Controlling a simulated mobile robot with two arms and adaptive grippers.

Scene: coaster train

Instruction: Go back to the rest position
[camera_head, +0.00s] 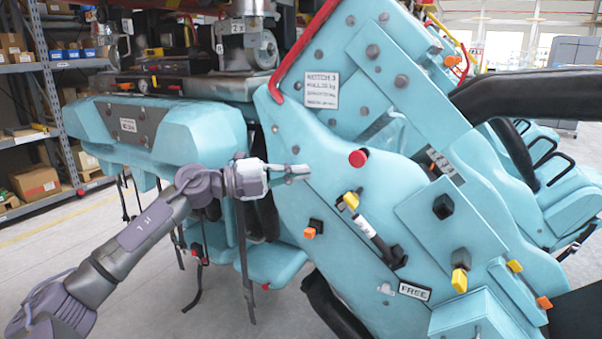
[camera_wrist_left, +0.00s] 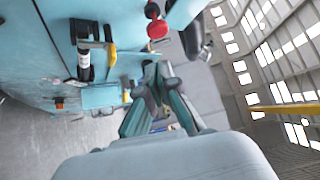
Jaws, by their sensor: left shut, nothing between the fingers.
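My left gripper (camera_head: 298,171) comes in from the left in the head view. It is shut and empty, in front of the turquoise coaster train panel (camera_head: 385,130), to the left of the red round button (camera_head: 357,158). Whether it touches the panel cannot be told from the head view. In the left wrist view my left gripper (camera_wrist_left: 160,100) shows its fingers, and the red button (camera_wrist_left: 157,28) is above them. My right gripper is not in view.
Orange and yellow knobs (camera_head: 459,280) stand out from the panel at the lower right. A red bar (camera_head: 303,42) runs along the panel's upper left edge. Shelves with boxes (camera_head: 34,182) stand at the far left. Grey floor (camera_head: 60,265) is open at the lower left.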

